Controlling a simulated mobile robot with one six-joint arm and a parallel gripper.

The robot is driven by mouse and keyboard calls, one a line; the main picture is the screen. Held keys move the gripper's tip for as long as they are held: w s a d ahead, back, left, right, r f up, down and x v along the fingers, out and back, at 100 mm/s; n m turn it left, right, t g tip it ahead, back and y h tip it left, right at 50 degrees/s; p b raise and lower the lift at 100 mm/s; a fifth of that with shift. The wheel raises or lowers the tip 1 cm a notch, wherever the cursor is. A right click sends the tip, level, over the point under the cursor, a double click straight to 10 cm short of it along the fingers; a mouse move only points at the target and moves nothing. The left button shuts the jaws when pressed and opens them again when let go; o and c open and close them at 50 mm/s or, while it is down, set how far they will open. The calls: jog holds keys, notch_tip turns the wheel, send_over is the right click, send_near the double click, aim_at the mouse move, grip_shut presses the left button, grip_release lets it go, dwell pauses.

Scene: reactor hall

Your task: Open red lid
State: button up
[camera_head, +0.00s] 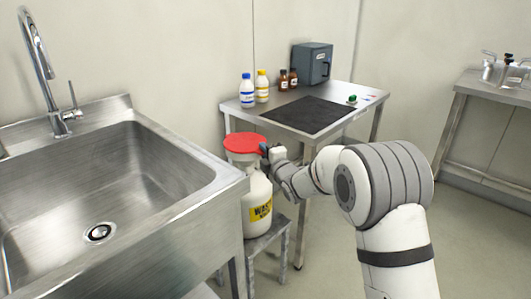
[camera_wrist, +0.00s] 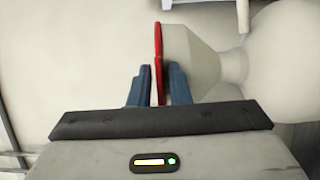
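The red lid (camera_head: 244,144) lies flat on top of a white funnel (camera_head: 244,159), which sits on a white waste container (camera_head: 257,205) with a yellow label. In the wrist view the lid (camera_wrist: 158,45) shows edge-on, against the mouth of the pale funnel (camera_wrist: 195,58). My gripper (camera_head: 270,150) is at the lid's right edge. In the wrist view my gripper's blue fingers (camera_wrist: 159,82) stand on either side of the lid's rim. A narrow light gap shows between the left finger and the rim, so the fingers look open around it.
The steel sink (camera_head: 100,190) stands left of the container, close beside it. The container rests on a small grey stool (camera_head: 268,240). Behind is a steel table (camera_head: 290,115) with bottles (camera_head: 247,91), a dark mat (camera_head: 308,115) and a grey box (camera_head: 312,63).

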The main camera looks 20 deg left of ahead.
grip_shut()
